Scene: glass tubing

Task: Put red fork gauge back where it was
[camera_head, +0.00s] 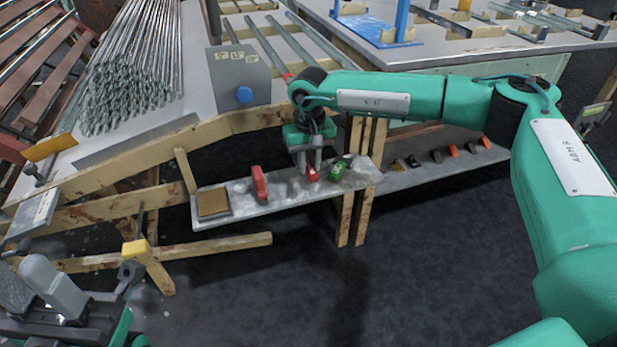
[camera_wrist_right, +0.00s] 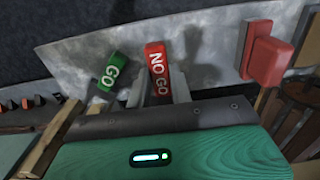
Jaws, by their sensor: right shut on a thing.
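The red fork gauge, marked NO GO, (camera_wrist_right: 157,68) stands between the fingers of my right gripper (camera_wrist_right: 155,98) in the right wrist view. In the head view my right gripper (camera_head: 311,168) points down at the narrow grey shelf (camera_head: 285,205), with the red gauge (camera_head: 312,175) at its fingertips. The gripper is shut on the gauge. The gauge is at or just above the shelf; I cannot tell whether it touches. The green gauge marked GO (camera_head: 340,168) lies just right of it; it also shows in the wrist view (camera_wrist_right: 110,72).
A red block-like thing (camera_head: 259,183) stands on the shelf to the left. A brown square pad (camera_head: 213,203) lies at the shelf's left end. Wooden posts (camera_head: 360,210) stand by its right end.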

